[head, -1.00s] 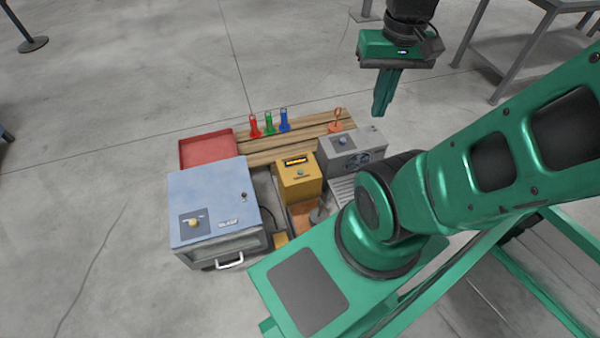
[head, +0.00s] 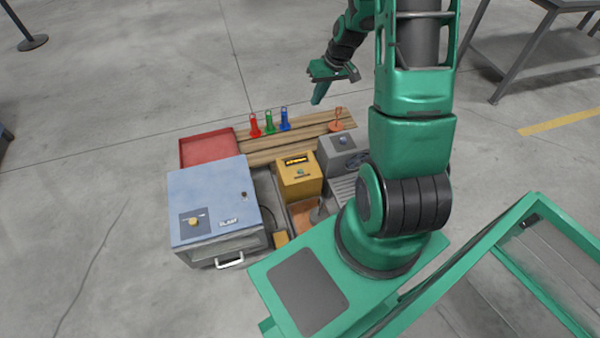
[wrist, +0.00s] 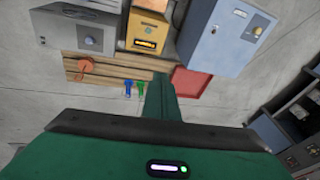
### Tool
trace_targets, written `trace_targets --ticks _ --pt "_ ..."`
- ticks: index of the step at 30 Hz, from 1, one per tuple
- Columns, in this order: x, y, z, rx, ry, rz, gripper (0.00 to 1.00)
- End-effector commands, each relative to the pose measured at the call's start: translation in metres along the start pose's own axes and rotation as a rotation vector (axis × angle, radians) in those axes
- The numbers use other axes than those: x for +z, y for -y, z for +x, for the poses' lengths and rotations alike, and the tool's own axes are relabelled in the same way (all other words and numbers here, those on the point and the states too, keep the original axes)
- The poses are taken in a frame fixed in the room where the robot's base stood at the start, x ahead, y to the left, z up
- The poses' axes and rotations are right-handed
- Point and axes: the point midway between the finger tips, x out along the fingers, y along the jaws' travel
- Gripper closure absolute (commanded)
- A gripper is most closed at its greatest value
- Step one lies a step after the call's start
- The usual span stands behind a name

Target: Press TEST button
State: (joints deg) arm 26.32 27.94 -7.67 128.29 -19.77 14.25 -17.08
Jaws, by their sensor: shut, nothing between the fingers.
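No lettering reading TEST is legible in either view. A yellow box (head: 300,188) with a dark display on top has a small teal round button (head: 299,174). The yellow box also shows at the top of the wrist view (wrist: 135,33). A grey box (head: 335,158) beside it carries a blue-topped knob or button (head: 343,141). A blue cabinet (head: 205,180) has a yellow round button (head: 193,221) on a dark plate. My gripper (head: 317,98) is shut and empty, in the air beyond the boxes, apart from them. Its fingers also show in the wrist view (wrist: 160,88).
Red, green and blue upright pieces (head: 269,123) stand on wooden slats (head: 250,158), near my gripper in the picture. An orange piece (head: 336,125) stands to their right. A red tray (head: 207,148) lies at left. Grey tables (head: 530,50) stand at far right; open floor surrounds the boxes.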

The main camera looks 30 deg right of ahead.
Motion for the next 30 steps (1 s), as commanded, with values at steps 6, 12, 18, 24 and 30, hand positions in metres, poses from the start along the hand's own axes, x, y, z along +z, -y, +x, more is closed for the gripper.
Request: trace_targets --ticks 6,12,18,24,30 --pt "-0.015 -0.013 0.084 -0.085 -0.07 -0.003 1.0" --pt "-0.019 -0.022 0.158 -0.157 -0.153 0.02 1.0" --pt "-0.011 -0.03 0.228 -0.215 -0.246 0.076 1.0" --pt "0.007 -0.037 0.29 -0.253 -0.338 0.156 1.0" --pt "0.025 -0.043 0.33 -0.264 -0.405 0.226 1.0"
